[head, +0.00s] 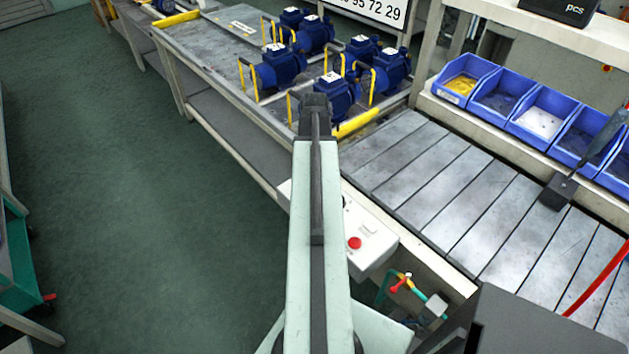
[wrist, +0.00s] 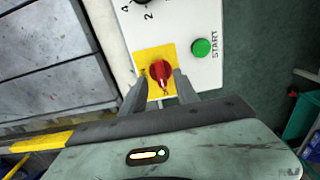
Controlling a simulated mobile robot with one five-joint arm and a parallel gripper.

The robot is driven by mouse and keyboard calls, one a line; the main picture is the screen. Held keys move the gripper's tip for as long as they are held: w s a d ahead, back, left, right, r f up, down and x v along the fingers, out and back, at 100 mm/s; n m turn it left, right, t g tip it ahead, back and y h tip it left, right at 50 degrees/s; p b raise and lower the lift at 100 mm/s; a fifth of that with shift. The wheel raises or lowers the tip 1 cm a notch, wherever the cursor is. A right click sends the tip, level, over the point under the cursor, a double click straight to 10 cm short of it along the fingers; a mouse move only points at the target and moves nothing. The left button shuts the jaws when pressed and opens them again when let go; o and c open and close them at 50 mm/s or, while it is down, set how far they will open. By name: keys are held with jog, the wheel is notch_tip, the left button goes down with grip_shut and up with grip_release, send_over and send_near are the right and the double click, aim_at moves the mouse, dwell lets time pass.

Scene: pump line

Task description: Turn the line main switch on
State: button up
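The main switch, a red rotary knob (wrist: 160,73) on a yellow plate (wrist: 147,57), shows in the wrist view on a white control box (wrist: 187,22). My gripper (wrist: 160,80) is open, with one grey finger on each side of the knob. I cannot tell whether the fingers touch it or how deep they reach. A pale mark on the knob points toward the gripper side. In the head view the control box (head: 372,254) shows right of my arm, which hides the red knob and my gripper.
A green START button (wrist: 202,47) and a black dial (wrist: 143,3) sit near the knob. A red button (head: 354,243) is on the box. Blue pumps (head: 333,97) stand on the bench behind, and blue bins (head: 541,110) line the right.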

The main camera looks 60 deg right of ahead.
notch_tip(320, 180, down, 3)
jog(key=shift+r+b, duration=0.1)
jog(key=shift+b, duration=0.65)
grip_shut()
jog(key=shift+d+r, duration=0.1)
